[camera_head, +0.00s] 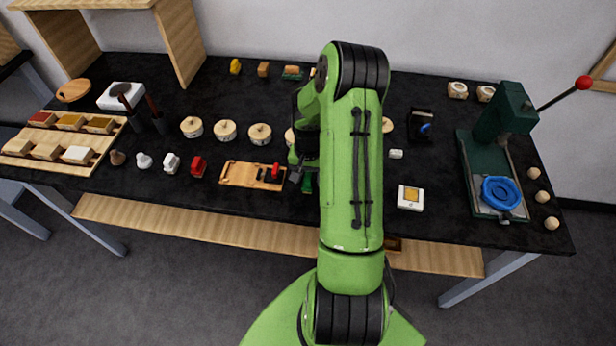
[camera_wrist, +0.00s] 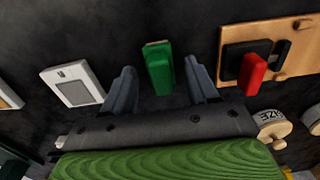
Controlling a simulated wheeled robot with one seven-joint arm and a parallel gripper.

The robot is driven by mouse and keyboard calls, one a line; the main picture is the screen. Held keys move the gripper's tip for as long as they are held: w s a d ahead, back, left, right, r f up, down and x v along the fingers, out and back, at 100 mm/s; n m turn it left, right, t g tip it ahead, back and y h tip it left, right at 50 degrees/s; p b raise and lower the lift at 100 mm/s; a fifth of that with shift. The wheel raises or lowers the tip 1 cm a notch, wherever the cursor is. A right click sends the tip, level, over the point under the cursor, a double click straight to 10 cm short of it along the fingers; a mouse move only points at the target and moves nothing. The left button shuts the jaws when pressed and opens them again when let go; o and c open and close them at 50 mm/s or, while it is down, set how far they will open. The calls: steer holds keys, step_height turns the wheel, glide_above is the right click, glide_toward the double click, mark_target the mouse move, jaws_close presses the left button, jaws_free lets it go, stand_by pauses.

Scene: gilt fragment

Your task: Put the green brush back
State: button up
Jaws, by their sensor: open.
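The green brush (camera_wrist: 158,68), a small green block with a thin tan edge at its far end, lies on the black tabletop in the wrist view. In the head view only a small green patch of it (camera_head: 308,184) shows beside my arm; the rest is hidden. My gripper (camera_wrist: 161,76) is open, with one finger on each side of the brush in the picture. Dark gaps show between the fingers and the brush. I cannot tell how far above it the fingers are.
A wooden board (camera_head: 238,173) with a black and red tool lies left of my gripper. A white device (camera_wrist: 74,88) lies on the brush's other side. Round labelled pots (camera_head: 225,131) stand behind. A green press (camera_head: 500,125) stands at the right.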

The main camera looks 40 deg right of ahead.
mark_target(308, 177)
steer(key=a+r+n+h, duration=0.1)
steer(key=a+r, duration=0.2)
steer(key=r, duration=0.7)
steer(key=a+r+n, duration=0.2)
steer(key=a+r, duration=0.1)
steer(key=r, duration=0.7)
steer(key=s+a+r+n+t, duration=0.2)
steer(key=s+a+r+n, duration=0.1)
steer(key=s+a, duration=0.4)
steer(key=s+a+r+n+t+y, duration=0.1)
steer(key=s+a+r+n+t, duration=0.2)
steer(key=s+a+r, duration=0.3)
steer(key=s+a+n+p, duration=0.1)
steer(key=s+a, duration=0.1)
steer(key=a, duration=0.2)
steer(key=shift+s+r+t, duration=0.25)
steer(key=shift+t, duration=0.05)
